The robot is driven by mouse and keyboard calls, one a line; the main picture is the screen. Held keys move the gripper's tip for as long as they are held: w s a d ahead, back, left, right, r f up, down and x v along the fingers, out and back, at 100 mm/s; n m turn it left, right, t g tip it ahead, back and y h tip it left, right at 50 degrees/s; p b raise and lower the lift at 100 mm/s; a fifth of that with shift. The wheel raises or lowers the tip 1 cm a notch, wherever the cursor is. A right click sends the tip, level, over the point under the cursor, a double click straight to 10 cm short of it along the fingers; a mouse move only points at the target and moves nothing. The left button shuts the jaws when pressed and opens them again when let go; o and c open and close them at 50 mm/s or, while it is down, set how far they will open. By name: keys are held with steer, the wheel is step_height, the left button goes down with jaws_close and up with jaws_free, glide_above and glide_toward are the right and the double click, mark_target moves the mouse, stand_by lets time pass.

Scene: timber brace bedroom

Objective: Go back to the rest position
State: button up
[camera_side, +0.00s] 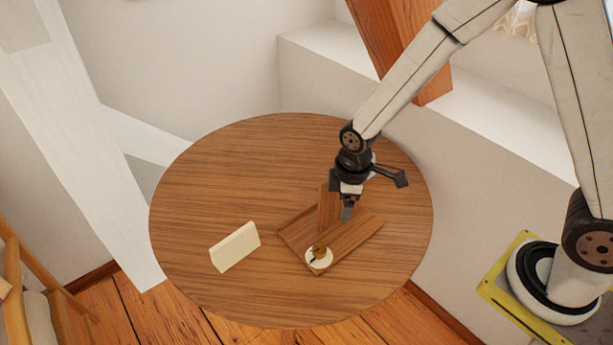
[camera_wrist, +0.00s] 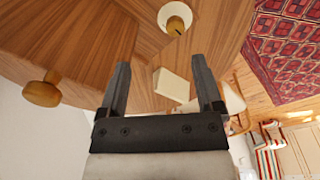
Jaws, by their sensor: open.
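My gripper (camera_side: 347,212) is over the right part of the round table, close above a brown wooden piece (camera_side: 350,236). In the wrist view its two fingers (camera_wrist: 160,62) are apart, with nothing held between them. A cream block (camera_side: 235,247) stands on the table, to the left of the wooden piece and apart from it. It also shows beyond the fingers in the wrist view (camera_wrist: 172,85). Whether a fingertip touches the wood cannot be told.
The round wooden table (camera_side: 200,190) is clear on its left and back. A white disc (camera_side: 319,262) with a brownish knob is at the wooden piece's front edge. A wooden knob (camera_wrist: 42,93) shows at left in the wrist view. A timber post (camera_side: 385,40) and white ledge (camera_side: 335,45) stand behind.

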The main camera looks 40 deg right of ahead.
steer(key=s+d+r+m+t, duration=0.1)
steer(key=s+d+r+m, duration=0.6)
steer(key=m, duration=0.3)
steer(key=shift+s+d+r+t, duration=0.35)
steer(key=shift+s+r, duration=0.15)
steer(key=shift+s, duration=0.4)
